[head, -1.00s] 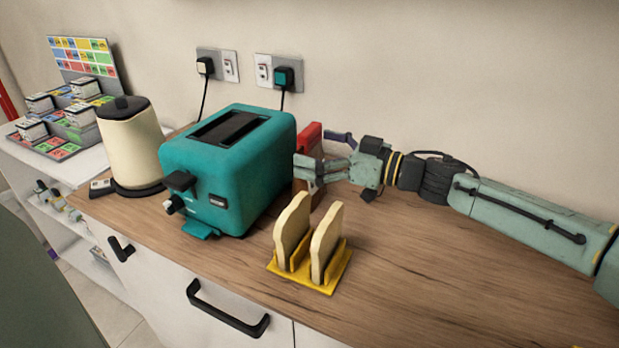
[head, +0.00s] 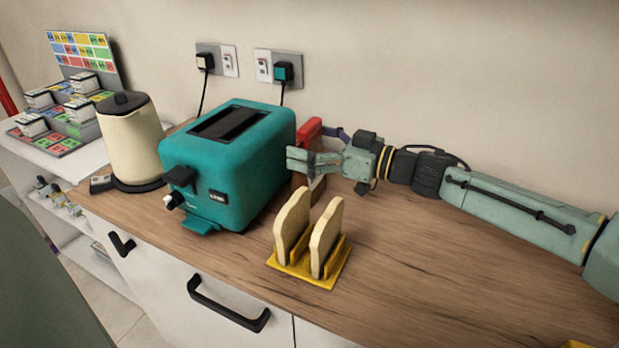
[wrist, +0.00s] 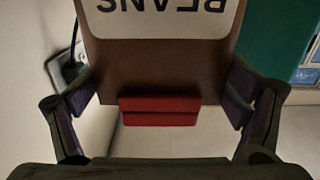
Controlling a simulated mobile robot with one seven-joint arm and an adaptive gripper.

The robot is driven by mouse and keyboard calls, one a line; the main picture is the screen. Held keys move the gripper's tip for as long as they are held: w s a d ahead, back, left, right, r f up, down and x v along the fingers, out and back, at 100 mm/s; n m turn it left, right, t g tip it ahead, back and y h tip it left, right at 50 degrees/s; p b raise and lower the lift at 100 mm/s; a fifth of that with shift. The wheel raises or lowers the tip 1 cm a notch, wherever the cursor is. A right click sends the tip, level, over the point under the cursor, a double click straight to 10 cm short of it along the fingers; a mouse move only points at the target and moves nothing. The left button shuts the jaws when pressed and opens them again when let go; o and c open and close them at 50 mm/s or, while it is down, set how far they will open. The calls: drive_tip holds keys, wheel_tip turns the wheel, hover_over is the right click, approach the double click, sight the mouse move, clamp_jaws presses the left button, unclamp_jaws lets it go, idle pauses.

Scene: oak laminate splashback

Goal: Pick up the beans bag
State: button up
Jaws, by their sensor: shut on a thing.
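The beans bag (head: 309,131) is brown with a red clip at its top, standing on the counter just right of the teal toaster, partly hidden behind my gripper (head: 309,160). In the wrist view, the bag (wrist: 160,70) fills the space between the fingers. Its white label reads BEANS upside down, and its red clip shows at its near edge. My gripper (wrist: 160,96) has one finger on each side of the bag and is shut on it. Whether the bag's base touches the counter is hidden.
The teal toaster (head: 225,165) stands close at the left. A yellow rack (head: 302,278) with two bread slices is in front. A cream kettle (head: 130,140) stands further left. The wall with sockets (head: 275,68) is behind.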

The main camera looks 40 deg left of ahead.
drive_tip(key=c, duration=0.6)
drive_tip(key=shift+c, duration=0.2)
drive_tip(key=shift+r, duration=0.15)
